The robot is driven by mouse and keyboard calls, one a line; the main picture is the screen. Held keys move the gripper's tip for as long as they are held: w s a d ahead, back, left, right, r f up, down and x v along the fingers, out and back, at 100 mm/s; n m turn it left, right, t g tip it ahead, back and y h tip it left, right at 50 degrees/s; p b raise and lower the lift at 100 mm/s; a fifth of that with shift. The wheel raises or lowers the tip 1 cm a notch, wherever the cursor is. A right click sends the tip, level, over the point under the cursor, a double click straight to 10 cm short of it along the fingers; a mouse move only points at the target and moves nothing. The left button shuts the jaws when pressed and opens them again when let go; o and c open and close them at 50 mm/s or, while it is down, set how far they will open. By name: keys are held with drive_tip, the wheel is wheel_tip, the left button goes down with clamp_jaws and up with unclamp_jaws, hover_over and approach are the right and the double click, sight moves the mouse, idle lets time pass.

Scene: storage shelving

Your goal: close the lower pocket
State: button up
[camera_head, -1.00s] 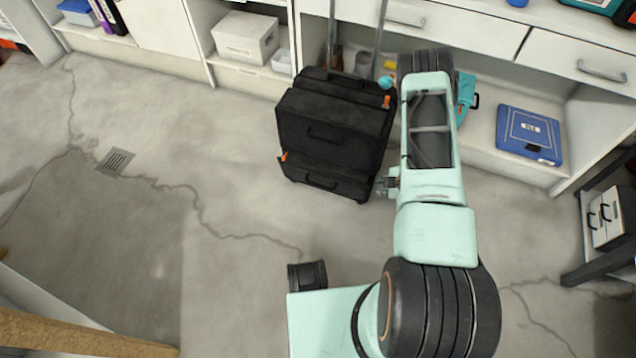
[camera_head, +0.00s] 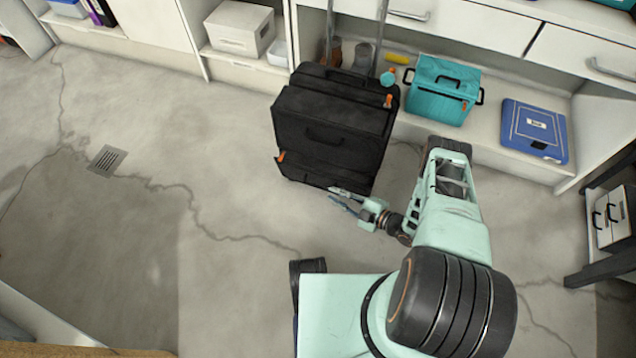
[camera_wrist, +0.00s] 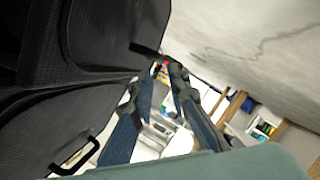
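A black suitcase (camera_head: 330,125) stands upright on the floor, its front towards me. It has a grip at mid-front and orange zip pulls. Its lower pocket (camera_head: 318,168) is at the bottom of the front. Its left edge juts out beside an orange pull, so it looks at least partly open; how far I cannot tell. My gripper (camera_head: 333,195) is at the pocket's lower right edge, fingers apart and empty. In the wrist view the fingers (camera_wrist: 162,72) are parted, with the suitcase's black fabric (camera_wrist: 110,35) close on the left. Contact cannot be told.
A teal bag (camera_head: 442,90) and a blue case (camera_head: 533,132) lie on the low shelf behind, right of the suitcase. A white box (camera_head: 240,28) is on the shelf at left. A floor drain (camera_head: 106,160) lies left. The floor left of the suitcase is clear.

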sight(318, 187)
drive_tip(key=b+x, duration=0.2)
drive_tip(key=x, duration=0.7)
drive_tip(key=shift+w+a, duration=0.2)
drive_tip(key=shift+w, duration=0.05)
clamp_jaws()
